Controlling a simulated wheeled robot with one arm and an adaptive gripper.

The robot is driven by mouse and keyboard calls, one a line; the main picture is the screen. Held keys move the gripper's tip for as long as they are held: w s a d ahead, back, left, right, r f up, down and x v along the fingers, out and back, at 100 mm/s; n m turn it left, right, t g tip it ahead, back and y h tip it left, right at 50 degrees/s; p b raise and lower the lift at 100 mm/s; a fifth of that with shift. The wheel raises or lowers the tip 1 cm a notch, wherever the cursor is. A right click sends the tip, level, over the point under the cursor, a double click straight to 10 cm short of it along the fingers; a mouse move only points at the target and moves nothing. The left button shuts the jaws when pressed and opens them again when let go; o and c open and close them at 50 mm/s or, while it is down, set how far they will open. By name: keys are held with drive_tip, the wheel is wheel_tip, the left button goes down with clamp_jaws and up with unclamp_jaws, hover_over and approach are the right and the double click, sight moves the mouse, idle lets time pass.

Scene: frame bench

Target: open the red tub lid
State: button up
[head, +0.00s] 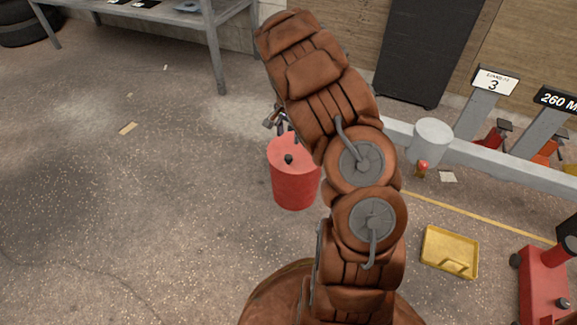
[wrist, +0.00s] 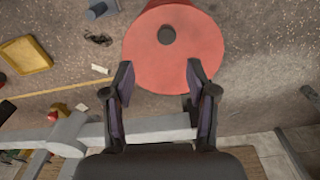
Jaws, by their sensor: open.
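The red tub (head: 295,188) stands on the floor left of my arm. Its flat red lid (head: 300,152) lies on top, with a small dark knob (head: 288,159) in the middle. In the wrist view the lid (wrist: 190,62) is seen from above, and its round dark knob (wrist: 166,35) is near the top of the picture. My gripper (wrist: 160,76) is open and empty over the lid, its two fingers apart and the knob beyond the fingertips. In the head view the gripper (head: 279,121) is mostly hidden behind my arm.
A yellow tray (head: 450,251) and a red jack-like object (head: 541,285) are at the right. A pale rail (head: 465,147) with a grey cylinder (head: 433,141) runs behind the tub. A grey bench (head: 213,45) stands at the back left.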

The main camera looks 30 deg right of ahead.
drive_tip(key=b, duration=0.1)
hover_over(288, 157)
drive_tip(key=shift+m, duration=0.3)
wheel_tip(288, 157, down, 5)
drive_tip(key=shift+d+r, duration=0.1)
drive_tip(key=shift+f+b, duration=1.2)
drive_tip(key=shift+f, duration=2.4)
drive_tip(key=shift+c, duration=0.3)
clamp_jaws()
